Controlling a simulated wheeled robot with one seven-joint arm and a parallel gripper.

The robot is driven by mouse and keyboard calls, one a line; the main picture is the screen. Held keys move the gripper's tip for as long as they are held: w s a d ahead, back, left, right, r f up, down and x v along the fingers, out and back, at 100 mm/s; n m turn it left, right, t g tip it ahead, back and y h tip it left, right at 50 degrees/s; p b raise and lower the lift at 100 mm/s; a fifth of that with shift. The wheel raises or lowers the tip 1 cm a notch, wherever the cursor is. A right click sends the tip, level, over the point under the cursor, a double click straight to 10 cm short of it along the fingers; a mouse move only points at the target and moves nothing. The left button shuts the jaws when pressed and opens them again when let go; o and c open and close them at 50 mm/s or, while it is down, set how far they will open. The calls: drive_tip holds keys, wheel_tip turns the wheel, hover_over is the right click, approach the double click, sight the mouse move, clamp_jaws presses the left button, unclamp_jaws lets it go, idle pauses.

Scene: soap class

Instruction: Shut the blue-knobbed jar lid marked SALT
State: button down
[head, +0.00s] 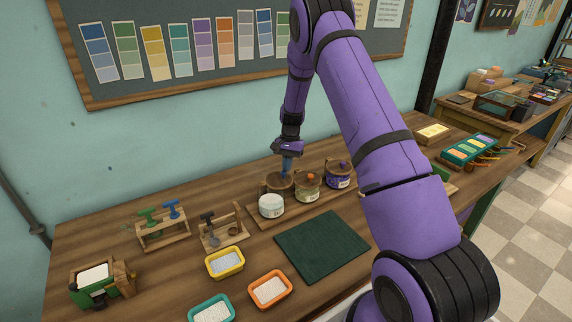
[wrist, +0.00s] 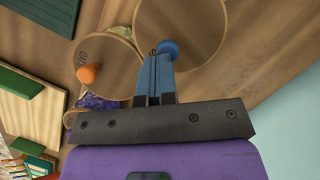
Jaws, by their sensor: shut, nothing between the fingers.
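The left jar (head: 271,208) is pale, and its top shows white. Its wooden lid (head: 279,182) appears raised at the back of the jar, not lying flat over it. I cannot read SALT on it. In the wrist view the large wooden lid (wrist: 190,25) has a blue knob (wrist: 168,48) at its lower edge. My gripper (head: 287,172) is shut and empty, pointing down by the raised lid. In the wrist view its blue fingers (wrist: 153,58) are together right beside the blue knob; I cannot tell whether they touch.
An orange-knobbed jar (head: 308,190) and a purple jar (head: 340,180) stand to the right on the same wooden board. A dark green mat (head: 322,246) lies in front. A yellow tray (head: 225,263), an orange tray (head: 270,290) and a stamp rack (head: 163,232) are to the left.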

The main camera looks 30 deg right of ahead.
drive_tip(key=shift+s+a+m+t+y, duration=0.15)
drive_tip(key=shift+s+a+m+t, duration=0.15)
drive_tip(key=shift+s+m, duration=0.65)
drive_tip(key=shift+s+a+m+t+y, duration=0.15)
drive_tip(key=shift+s+a+m+t, duration=0.1)
drive_tip(key=shift+s+m, duration=0.7)
drive_tip(key=shift+s+a+m+t, duration=0.35)
drive_tip(key=shift+s+a+m, duration=0.35)
drive_tip(key=shift+m, duration=0.6)
drive_tip(key=shift+s+a+m+t, duration=0.35)
drive_tip(key=shift+s+a+m, duration=0.3)
drive_tip(key=shift+m, duration=0.65)
drive_tip(key=shift+s+a+m+t, duration=0.35)
drive_tip(key=shift+s+a+m, duration=0.2)
drive_tip(key=shift+a+m, duration=0.55)
drive_tip(key=shift+s+a+m, duration=0.1)
drive_tip(key=shift+s+m, duration=0.05)
drive_tip(key=shift+m, duration=0.45)
drive_tip(key=shift+s+a, duration=0.2)
drive_tip(key=shift+a, duration=0.35)
drive_tip(key=shift+w+a, duration=0.15)
drive_tip(key=shift+w, duration=0.05)
approach(287, 184)
drive_tip(key=s+a+r, duration=0.2)
drive_tip(key=s+r, duration=0.3)
drive_tip(key=shift+s+r, duration=0.15)
drive_tip(key=shift+r, duration=0.2)
